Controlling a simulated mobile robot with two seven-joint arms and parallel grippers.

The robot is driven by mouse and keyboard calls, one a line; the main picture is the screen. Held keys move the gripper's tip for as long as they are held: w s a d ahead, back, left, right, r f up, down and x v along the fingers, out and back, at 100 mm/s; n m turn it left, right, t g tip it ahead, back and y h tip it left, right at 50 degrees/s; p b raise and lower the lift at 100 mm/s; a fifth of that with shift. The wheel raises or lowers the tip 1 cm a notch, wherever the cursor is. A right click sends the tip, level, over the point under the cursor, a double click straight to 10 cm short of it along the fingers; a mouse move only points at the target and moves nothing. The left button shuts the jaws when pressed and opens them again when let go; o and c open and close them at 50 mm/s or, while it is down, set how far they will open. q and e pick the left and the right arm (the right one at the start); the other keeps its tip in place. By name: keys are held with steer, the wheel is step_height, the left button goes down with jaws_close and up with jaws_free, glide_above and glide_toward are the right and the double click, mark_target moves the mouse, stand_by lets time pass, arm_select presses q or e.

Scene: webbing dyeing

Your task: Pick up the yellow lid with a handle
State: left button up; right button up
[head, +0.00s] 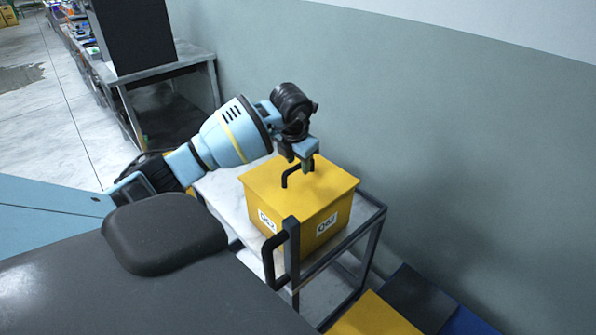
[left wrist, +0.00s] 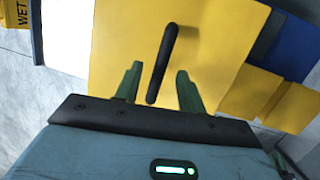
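The yellow lid (head: 326,180) is the flat top of a yellow box (head: 300,222) labelled "062", which stands on a small cart. A black bar handle (head: 286,179) rises from the middle of the lid. My left gripper (head: 305,167) points down right over the handle. In the left wrist view, the gripper's two green fingers (left wrist: 156,85) are apart, with the black handle (left wrist: 162,62) showing between them and the yellow lid (left wrist: 215,55) beyond. I cannot tell whether the fingers touch the handle. My right gripper is not in view.
The cart has a pale top (head: 222,190), a dark frame and a black push handle (head: 290,250) at its near side. A grey wall (head: 450,130) stands close behind. Yellow and blue items (head: 372,318) lie at the lower right. A metal table (head: 185,62) with a black box stands at the back left.

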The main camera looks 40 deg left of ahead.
mark_target(298, 165)
arm_select(q)
steer(key=shift+x, duration=1.5)
jaws_close()
steer(key=shift+r, duration=0.1)
